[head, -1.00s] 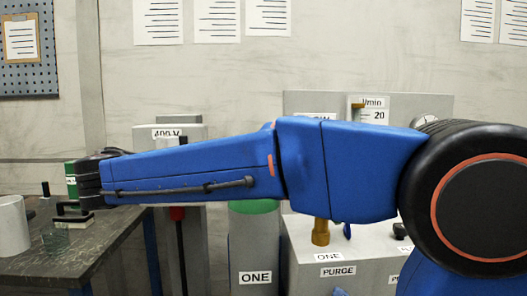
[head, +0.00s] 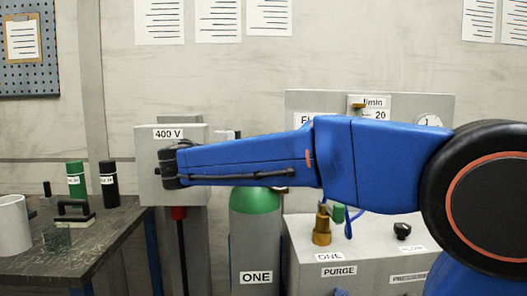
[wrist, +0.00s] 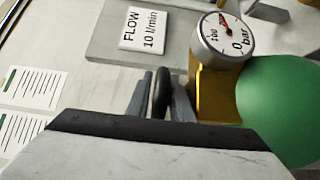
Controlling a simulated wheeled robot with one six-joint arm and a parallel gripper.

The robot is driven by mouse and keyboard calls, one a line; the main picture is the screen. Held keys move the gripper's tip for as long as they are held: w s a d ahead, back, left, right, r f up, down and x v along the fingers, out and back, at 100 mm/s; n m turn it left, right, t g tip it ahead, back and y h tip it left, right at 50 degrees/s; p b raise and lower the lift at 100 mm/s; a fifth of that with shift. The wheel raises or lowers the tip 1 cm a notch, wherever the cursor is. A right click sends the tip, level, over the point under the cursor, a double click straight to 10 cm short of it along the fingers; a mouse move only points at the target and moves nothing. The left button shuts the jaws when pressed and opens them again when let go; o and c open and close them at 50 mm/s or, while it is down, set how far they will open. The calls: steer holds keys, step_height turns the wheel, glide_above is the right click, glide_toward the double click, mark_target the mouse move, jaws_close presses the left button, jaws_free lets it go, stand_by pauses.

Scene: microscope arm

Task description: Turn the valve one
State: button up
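The gas cylinder marked ONE (head: 255,240) stands behind my arm in the head view, grey with a green shoulder (head: 255,200). Its valve is hidden there by my forearm. In the wrist view the green shoulder (wrist: 280,105) is at the right, beside a brass valve body (wrist: 218,92) with a round bar gauge (wrist: 226,34). A black handwheel (wrist: 161,93) shows nearly edge-on left of the brass. My gripper (wrist: 161,98) is open, its grey fingers on either side of the wheel; I cannot tell whether they touch it.
A grey panel box (head: 370,257) with a brass fitting (head: 322,226) and black knob (head: 402,231) stands right of the cylinder. A 400 V box (head: 150,185) stands left. A dark bench (head: 105,240) carries bottles and a white mug (head: 12,226).

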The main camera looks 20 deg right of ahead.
steer(key=shift+w+d, duration=0.35)
steer(key=shift+d, duration=0.25)
jaws_close()
steer(key=shift+n+t+y, duration=0.3)
steer(key=shift+t, duration=0.1)
steer(key=shift+w+a+n+t+y, duration=0.2)
steer(key=shift+n+t+y, duration=0.65)
steer(key=shift+t+y, duration=0.05)
steer(key=shift+w+a+n+t+y, duration=0.25)
steer(key=shift+n+t+y, duration=0.55)
steer(key=shift+t+y, duration=0.1)
steer(key=shift+w+a+n+t+y, duration=0.2)
steer(key=shift+n+t+y, duration=0.65)
steer(key=shift+t+y, duration=0.05)
